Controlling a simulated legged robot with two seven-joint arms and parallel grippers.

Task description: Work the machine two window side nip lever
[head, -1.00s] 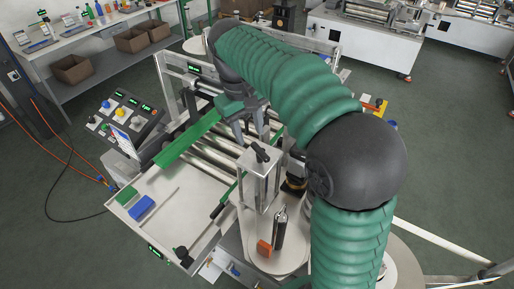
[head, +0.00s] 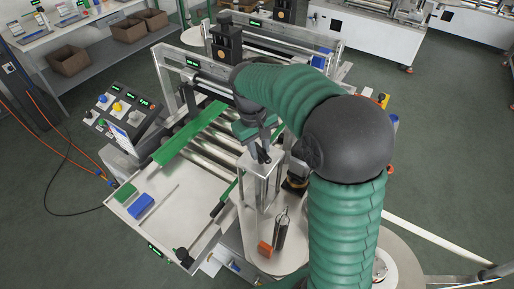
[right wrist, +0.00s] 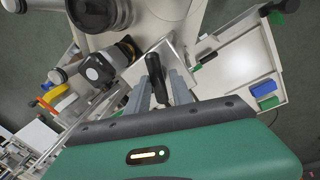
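The labelling machine (head: 165,195) has a white bed, metal rollers and a green guide strip. A clear-sided upright frame (head: 262,183) stands at its near right side, and a short black lever handle (head: 265,158) sits on its top. In the right wrist view the black handle (right wrist: 155,78) shows between my two grey fingers. My right gripper (head: 262,146) is open just above the handle. A gap shows beside the handle on the right finger's side; contact on the left finger's side I cannot tell. The right gripper (right wrist: 160,88) looks empty. My left gripper is not in view.
A control panel (head: 122,115) with coloured knobs stands on the left. An orange block (head: 265,249) and a dark spring-like cylinder (head: 281,231) are on the near white plate. Blue and green blocks (head: 140,206) lie on the bed. A second machine (head: 285,45) stands behind.

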